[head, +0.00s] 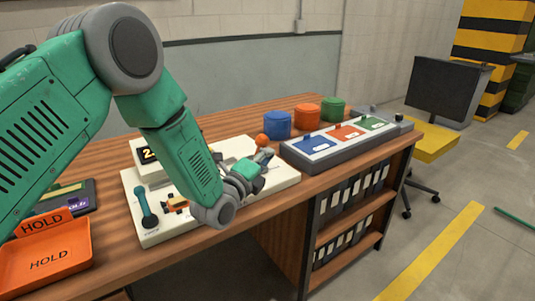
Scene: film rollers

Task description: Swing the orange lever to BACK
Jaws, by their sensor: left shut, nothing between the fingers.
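The cream panel (150,238) lies on the wooden desk, partly covered by my left arm. A round orange knob (262,140), which looks like the top of the orange lever, shows at the panel's far right part. Its shaft and any BACK marking are hidden or too small to read. My left gripper (266,156) is shut and empty, just in front of the knob; I cannot tell whether they touch. A dark teal lever (146,209) stands at the panel's left side. My right gripper is out of view.
An orange HOLD tray (48,262) sits at the desk's left. A grey unit (300,160) with blue, orange and green plates lies to the right. Blue (277,125), orange (307,117) and green (333,109) round containers stand behind it.

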